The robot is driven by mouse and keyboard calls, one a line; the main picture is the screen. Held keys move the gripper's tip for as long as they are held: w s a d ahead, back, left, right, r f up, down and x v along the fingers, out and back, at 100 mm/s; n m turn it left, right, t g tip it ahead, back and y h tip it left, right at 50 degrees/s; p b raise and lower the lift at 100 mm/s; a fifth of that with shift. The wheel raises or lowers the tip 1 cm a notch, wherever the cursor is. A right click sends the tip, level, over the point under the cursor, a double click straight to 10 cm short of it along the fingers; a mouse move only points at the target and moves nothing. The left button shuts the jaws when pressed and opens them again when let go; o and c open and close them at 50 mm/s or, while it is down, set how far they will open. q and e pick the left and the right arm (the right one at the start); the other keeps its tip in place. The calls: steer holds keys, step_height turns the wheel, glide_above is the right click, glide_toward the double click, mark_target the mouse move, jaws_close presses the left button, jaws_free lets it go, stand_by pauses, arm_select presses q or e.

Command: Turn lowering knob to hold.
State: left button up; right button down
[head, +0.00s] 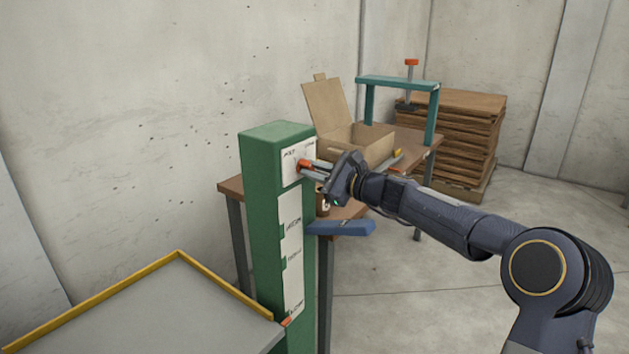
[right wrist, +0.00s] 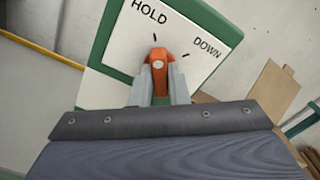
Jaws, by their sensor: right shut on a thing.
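The lowering knob is orange (head: 304,164) and sits on a white plate (head: 289,176) near the top of a green post (head: 262,215). My right gripper (head: 312,167) reaches it from the right and is shut on it. In the right wrist view the two grey fingers stand either side of the knob (right wrist: 159,72). The plate (right wrist: 125,45) reads HOLD and DOWN, each with a black tick. The knob's upper end lies just below the HOLD tick, apart from the DOWN tick. The fingers hide part of the knob's sides. My left gripper is out of view.
A grey platform with a yellow rim (head: 110,298) is at front left. Behind the post, a wooden table holds an open cardboard box (head: 362,142) and a teal frame (head: 398,84). A blue part (head: 342,227) juts right from the post. Stacked boards (head: 468,125) stand behind.

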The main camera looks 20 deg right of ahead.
steer(key=shift+f+n+b, duration=0.1)
steer(key=shift+n+b, duration=0.25)
steer(key=shift+n, duration=0.15)
steer(key=c, duration=1.4)
jaws_free()
steer(key=shift+s+d, duration=0.1)
steer(key=v, duration=0.7)
steer(key=shift+s+d+b, duration=0.15)
steer(key=shift+s+b, duration=0.1)
steer(key=shift+b, duration=0.1)
